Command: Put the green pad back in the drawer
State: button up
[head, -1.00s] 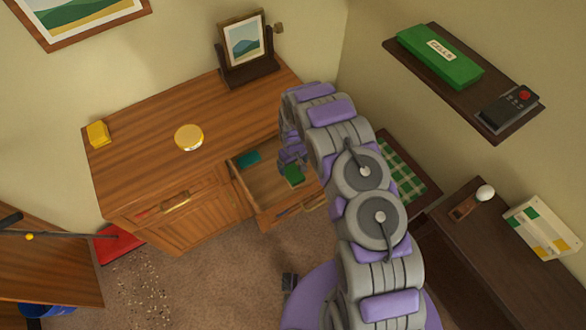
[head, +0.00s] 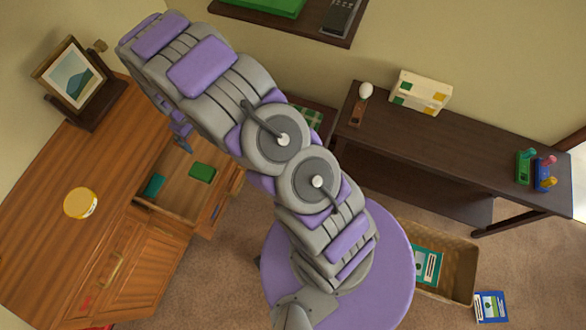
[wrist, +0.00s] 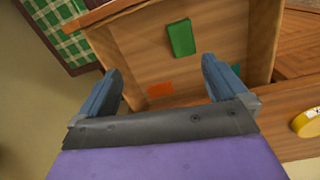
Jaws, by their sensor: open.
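The green pad (head: 202,172) lies flat inside the open drawer (head: 172,203) of the wooden cabinet. In the wrist view the green pad (wrist: 181,38) rests on the drawer's floor, beyond my fingertips and apart from them. My gripper (wrist: 162,72) is open and empty, above the drawer and pointing down into it. In the head view my arm partly hides the gripper (head: 182,132) and part of the drawer.
A teal item (head: 153,186) and an orange item (wrist: 160,89) also lie in the drawer. A yellow round tin (head: 81,203) and a picture frame (head: 70,75) stand on the cabinet top. A dark side table (head: 450,150) and an open box (head: 445,262) stand right.

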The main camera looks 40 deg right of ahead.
jog(key=s+d+r+m, duration=0.2)
jog(key=s+d+r, duration=0.2)
jog(key=s+r, duration=0.45)
jog(key=s+d+r+m, duration=0.1)
jog(key=s+d+r, duration=0.4)
jog(key=r, duration=0.7)
jog(key=s+d+r+m, duration=0.1)
jog(key=s+r, duration=0.3)
jog(key=s, duration=0.8)
jog(key=s+r+m+g, duration=0.1)
jog(key=s+r, duration=0.3)
jog(key=s, duration=0.8)
jog(key=shift+s+d+g+y, duration=0.3)
jog(key=shift+d, duration=0.05)
jog(key=shift+f+b, duration=0.75)
